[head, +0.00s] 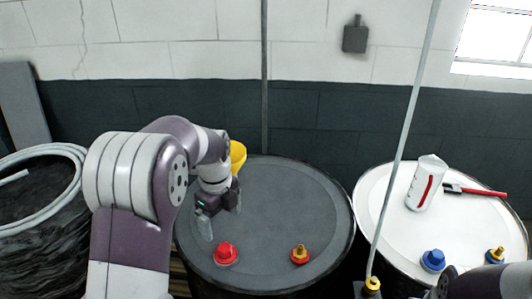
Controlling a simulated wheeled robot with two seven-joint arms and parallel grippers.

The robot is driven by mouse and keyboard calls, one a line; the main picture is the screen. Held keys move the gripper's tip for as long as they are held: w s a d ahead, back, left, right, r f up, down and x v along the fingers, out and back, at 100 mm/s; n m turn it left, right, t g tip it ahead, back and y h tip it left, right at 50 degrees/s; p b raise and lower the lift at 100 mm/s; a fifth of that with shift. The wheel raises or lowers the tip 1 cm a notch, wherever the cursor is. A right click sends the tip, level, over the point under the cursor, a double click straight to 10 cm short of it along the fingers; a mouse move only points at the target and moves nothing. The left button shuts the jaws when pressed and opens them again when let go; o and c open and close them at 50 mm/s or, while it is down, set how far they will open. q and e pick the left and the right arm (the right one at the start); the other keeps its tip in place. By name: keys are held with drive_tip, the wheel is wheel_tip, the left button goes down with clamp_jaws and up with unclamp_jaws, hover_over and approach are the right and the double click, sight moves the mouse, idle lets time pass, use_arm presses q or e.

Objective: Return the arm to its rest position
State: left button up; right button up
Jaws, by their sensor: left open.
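My left arm rises from the lower left, bends at the elbow and reaches over the grey drum (300,215). My left gripper (205,226) hangs down above the drum's left part, with its fingers open and nothing seen between them. A yellow object (238,154) stands behind my left wrist, partly hidden by it. Part of my right arm shows at the bottom right corner, but its gripper is not seen.
The grey drum carries a red cap (226,253) and a brass-and-red fitting (300,255). A white drum (378,200) at right bears a white container (426,183), a red-handled tool (480,191) and a blue cap (432,260). A thin pole (403,145) rises between the drums. A coiled hose (62,148) lies at left.

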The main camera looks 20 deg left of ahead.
use_arm(q)
drive_tip(key=s+d+f+n+b, duration=0.2)
drive_tip(key=s+d+f+n, duration=0.2)
drive_tip(key=n, duration=0.6)
drive_tip(key=s+d+f+n+t+b, duration=0.1)
drive_tip(key=s+d+f+n+b, duration=0.1)
drive_tip(key=s+n, duration=0.7)
drive_tip(key=shift+s+d+f+n, duration=0.3)
drive_tip(key=shift+d+f+n, duration=0.65)
drive_tip(key=shift+n, duration=0.25)
drive_tip(key=shift+w+a, duration=0.1)
